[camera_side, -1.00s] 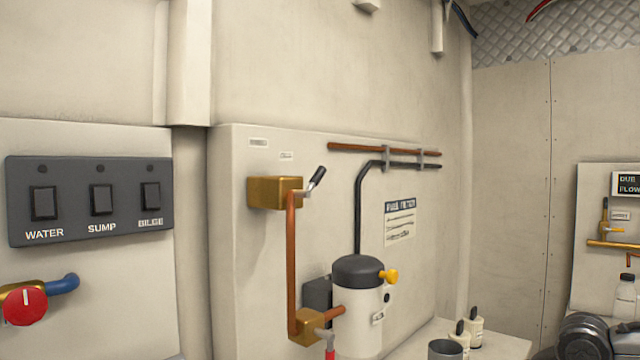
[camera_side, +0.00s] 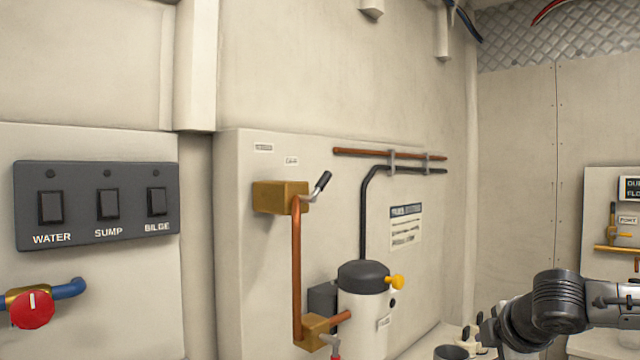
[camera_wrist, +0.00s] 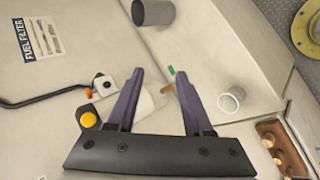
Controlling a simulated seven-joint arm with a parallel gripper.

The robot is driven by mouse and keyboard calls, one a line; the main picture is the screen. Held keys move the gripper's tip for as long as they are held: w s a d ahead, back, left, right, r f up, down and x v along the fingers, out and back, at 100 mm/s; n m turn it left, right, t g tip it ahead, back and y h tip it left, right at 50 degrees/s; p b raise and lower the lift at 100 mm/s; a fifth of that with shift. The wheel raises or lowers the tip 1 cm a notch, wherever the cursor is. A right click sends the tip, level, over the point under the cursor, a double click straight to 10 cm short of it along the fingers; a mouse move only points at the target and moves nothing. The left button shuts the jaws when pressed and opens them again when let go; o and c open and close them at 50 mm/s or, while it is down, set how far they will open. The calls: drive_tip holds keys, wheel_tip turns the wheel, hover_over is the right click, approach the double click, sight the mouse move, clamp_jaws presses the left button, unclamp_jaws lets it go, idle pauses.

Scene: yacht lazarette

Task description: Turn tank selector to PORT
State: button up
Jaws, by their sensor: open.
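A brass valve block (camera_side: 280,197) with a black-handled lever (camera_side: 321,183) is on the wall panel in the side view. The lever slants up to the right. Two small labels (camera_side: 263,148) are above it, too small to read. A second brass valve (camera_side: 614,226) with an upright lever is at the far right, beside a label (camera_side: 627,219) that seems to read PORT. Which one is the tank selector I cannot tell for certain. My gripper (camera_wrist: 159,72) is open, purple fingers apart, in the wrist view. In the side view my arm is at the lower right, away from the brass block.
A fuel filter (camera_side: 362,315) with a yellow knob (camera_side: 395,282) stands below the block; copper and black pipes run along the panel. The wrist view shows a grey cup (camera_wrist: 152,12) and a white cup (camera_wrist: 231,100). A switch panel (camera_side: 97,205) and red knob (camera_side: 32,310) are left.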

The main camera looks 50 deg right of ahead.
drive_tip(key=w+r+n+t+h, duration=0.25)
drive_tip(key=w+r, duration=0.25)
drive_tip(key=r, duration=0.3)
drive_tip(key=w+r+n+t+h, duration=0.25)
drive_tip(key=w+r+n, duration=0.2)
drive_tip(key=r, duration=0.35)
drive_tip(key=w+a+r+n+t+y, duration=0.1)
drive_tip(key=w+a+r+n+t, duration=0.25)
drive_tip(key=a, duration=0.45)
drive_tip(key=w+a+r+n+t, duration=0.3)
drive_tip(key=w+a+r, duration=0.2)
drive_tip(key=a, duration=0.2)
drive_tip(key=x, duration=1.3)
drive_tip(key=shift+w, duration=0.35)
clamp_jaws()
